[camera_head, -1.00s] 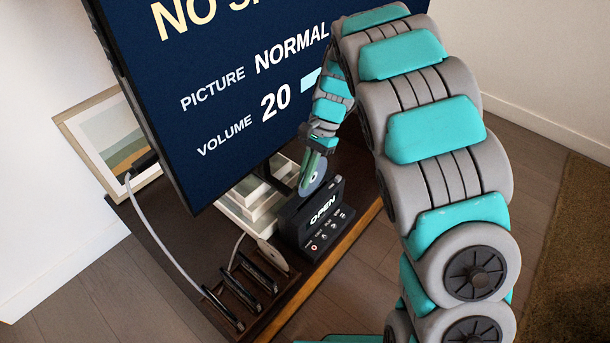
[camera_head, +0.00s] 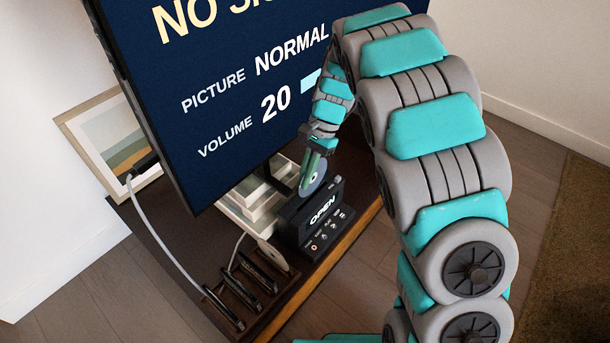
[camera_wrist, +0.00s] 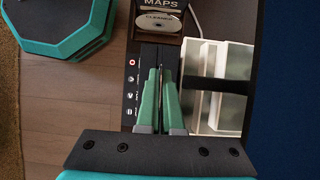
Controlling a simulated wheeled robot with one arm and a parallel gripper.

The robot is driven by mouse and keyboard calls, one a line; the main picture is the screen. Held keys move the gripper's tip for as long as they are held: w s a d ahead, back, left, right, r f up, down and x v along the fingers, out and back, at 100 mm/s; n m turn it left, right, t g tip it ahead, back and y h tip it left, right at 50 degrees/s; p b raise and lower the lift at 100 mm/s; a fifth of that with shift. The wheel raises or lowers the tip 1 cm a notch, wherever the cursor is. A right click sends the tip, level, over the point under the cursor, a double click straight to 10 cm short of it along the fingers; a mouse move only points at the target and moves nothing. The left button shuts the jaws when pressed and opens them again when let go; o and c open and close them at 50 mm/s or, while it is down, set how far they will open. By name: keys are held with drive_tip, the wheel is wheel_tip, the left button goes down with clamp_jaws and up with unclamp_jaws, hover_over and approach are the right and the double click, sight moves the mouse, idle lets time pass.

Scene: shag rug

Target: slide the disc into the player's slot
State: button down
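The player (camera_head: 294,222) is a black box on the low stand, with a lit "OPEN" display and several buttons on its front. My gripper (camera_head: 316,165) is above it, its green fingers shut on a silver disc (camera_head: 314,180). The disc is upright, and its lower edge is at the player's top. I cannot tell whether that edge is in the slot. In the wrist view, the gripper (camera_wrist: 160,72) has the disc's thin edge between its fingers, over the player (camera_wrist: 131,75). The fingers hide most of the disc and slot there.
A dark rack (camera_head: 228,303) with several slim cases and a light disc (camera_head: 270,256) stands in front of the player, to its left. A large screen (camera_head: 200,90) rises close behind. White stacked blocks (camera_head: 240,205) are beside the player. A framed picture (camera_head: 105,140) leans at the left.

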sight(305, 197)
drive_tip(key=shift+f+b, duration=0.75)
drive_tip(key=shift+f, duration=3.1)
drive_tip(key=shift+r, duration=0.15)
drive_tip(key=shift+r+p, duration=1.5)
drive_tip(key=shift+r, duration=1.9)
drive_tip(key=shift+p, duration=0.35)
